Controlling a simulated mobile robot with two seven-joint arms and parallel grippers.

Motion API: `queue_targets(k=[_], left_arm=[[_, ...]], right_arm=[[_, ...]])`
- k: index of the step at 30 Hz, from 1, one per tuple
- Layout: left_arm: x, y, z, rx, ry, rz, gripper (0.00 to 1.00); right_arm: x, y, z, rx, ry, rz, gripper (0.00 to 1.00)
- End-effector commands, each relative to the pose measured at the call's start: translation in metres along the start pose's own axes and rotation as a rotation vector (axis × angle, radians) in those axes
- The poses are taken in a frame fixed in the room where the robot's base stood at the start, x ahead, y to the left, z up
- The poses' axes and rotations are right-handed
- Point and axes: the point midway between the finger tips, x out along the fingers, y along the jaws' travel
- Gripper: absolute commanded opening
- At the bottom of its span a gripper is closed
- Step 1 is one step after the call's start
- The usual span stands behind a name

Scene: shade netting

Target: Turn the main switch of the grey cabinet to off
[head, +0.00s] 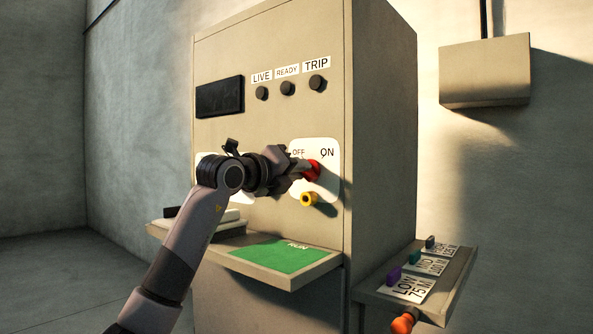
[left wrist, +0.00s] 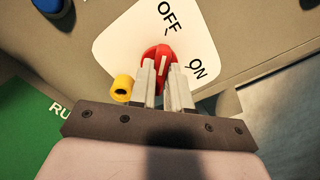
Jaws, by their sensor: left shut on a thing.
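The grey cabinet (head: 380,140) stands in the middle of the head view. Its main switch is a red knob (head: 314,172) on a white plate (head: 328,190) marked OFF on the left and ON on the right. My left gripper (head: 300,168) reaches in from the left and is shut on the knob. In the left wrist view the fingers (left wrist: 167,92) sit on both sides of the red knob (left wrist: 158,52). A white line on the knob runs roughly toward the OFF lettering; its exact setting is hard to tell, as the fingers cover part. My right gripper is out of view.
A yellow round part (head: 309,199) sits just below the knob, close to my fingers. A green RUN shelf (head: 280,257) juts out below. A side shelf (head: 450,278) with labelled coloured pieces is at the right. An orange part (head: 403,322) shows beneath it. A box (head: 485,72) hangs on the wall.

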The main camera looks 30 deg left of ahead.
Motion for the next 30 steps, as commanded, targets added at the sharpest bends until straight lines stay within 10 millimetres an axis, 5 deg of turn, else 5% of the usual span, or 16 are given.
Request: queue_targets(k=[2,3,5,17,30], left_arm=[[0.0,0.0,0.0,-0.006,0.0,-0.001,0.0],[0.0,0.0,0.0,-0.006,0.0,-0.001,0.27],[0.0,0.0,0.0,-0.005,0.0,-0.001,0.43],[-0.006,0.001,0.001,-0.002,-0.001,-0.001,0.43],[-0.061,0.001,0.0,-0.001,-0.002,0.0,0.43]], right_arm=[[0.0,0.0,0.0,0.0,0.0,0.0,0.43],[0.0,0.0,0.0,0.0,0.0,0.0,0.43],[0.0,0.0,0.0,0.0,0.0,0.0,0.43],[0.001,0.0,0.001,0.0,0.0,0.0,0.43],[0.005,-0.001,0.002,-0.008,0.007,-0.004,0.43]])
